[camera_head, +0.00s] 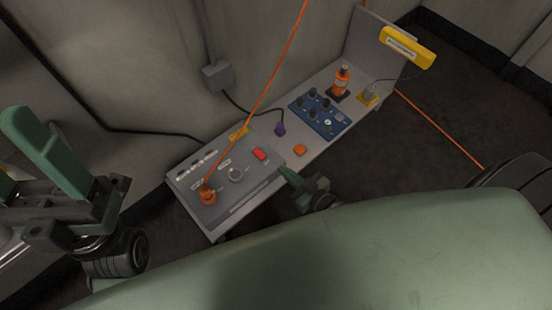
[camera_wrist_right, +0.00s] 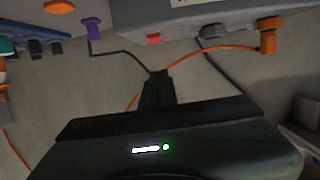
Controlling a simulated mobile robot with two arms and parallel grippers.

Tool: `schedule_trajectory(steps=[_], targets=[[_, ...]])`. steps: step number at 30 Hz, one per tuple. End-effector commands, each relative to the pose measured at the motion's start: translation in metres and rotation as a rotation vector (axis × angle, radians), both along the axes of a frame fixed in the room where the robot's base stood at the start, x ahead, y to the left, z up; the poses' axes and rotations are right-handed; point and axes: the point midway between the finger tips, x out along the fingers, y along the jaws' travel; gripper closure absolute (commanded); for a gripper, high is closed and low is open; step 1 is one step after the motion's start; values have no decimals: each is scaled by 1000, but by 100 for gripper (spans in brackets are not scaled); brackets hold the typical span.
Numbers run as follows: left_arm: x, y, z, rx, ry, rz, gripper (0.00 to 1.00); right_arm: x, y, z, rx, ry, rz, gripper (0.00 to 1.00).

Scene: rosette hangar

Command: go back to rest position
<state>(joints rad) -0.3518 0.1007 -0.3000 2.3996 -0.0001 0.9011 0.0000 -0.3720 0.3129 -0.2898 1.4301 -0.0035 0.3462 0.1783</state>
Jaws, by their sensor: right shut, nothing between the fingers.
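My right gripper (camera_head: 288,175) is shut and empty beside the right edge of the grey console (camera_head: 222,205) in the head view. Its closed dark fingers also show in the right wrist view (camera_wrist_right: 157,82), pointing toward the wall, with nothing between them. My left gripper (camera_head: 50,145) is at the left edge of the head view, with a large green finger raised. It is away from the bench, and I cannot tell whether its jaws are open.
The grey console has an orange plug (camera_head: 207,194) with a taut orange cable, a round dial (camera_head: 236,175) and a red switch (camera_head: 260,154). Behind are a purple plug (camera_head: 280,129), an orange button (camera_head: 300,149), a blue knob panel (camera_head: 325,122) and a yellow sign (camera_head: 407,47).

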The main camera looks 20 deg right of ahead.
Motion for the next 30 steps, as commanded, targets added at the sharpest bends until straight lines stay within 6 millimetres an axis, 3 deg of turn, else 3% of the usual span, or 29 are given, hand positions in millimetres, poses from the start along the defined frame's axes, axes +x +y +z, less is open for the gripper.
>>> schedule_trajectory(steps=[6, 23, 26, 29, 30], targets=[[0, 0, 3, 0, 0, 0, 34, -9, -3, 1, 0, -1, 0, 100], [0, 1, 4, -2, -4, 1, 34, -7, -1, 5, 6, -12, 2, 100], [0, 0, 4, -2, -4, 1, 34, 2, 10, 29, 31, -70, 10, 100], [0, 0, 4, -2, -3, 1, 34, 17, 30, 80, 82, -191, 24, 100], [0, 0, 4, 0, -2, 1, 34, 22, 38, 106, 105, -254, 30, 100]])
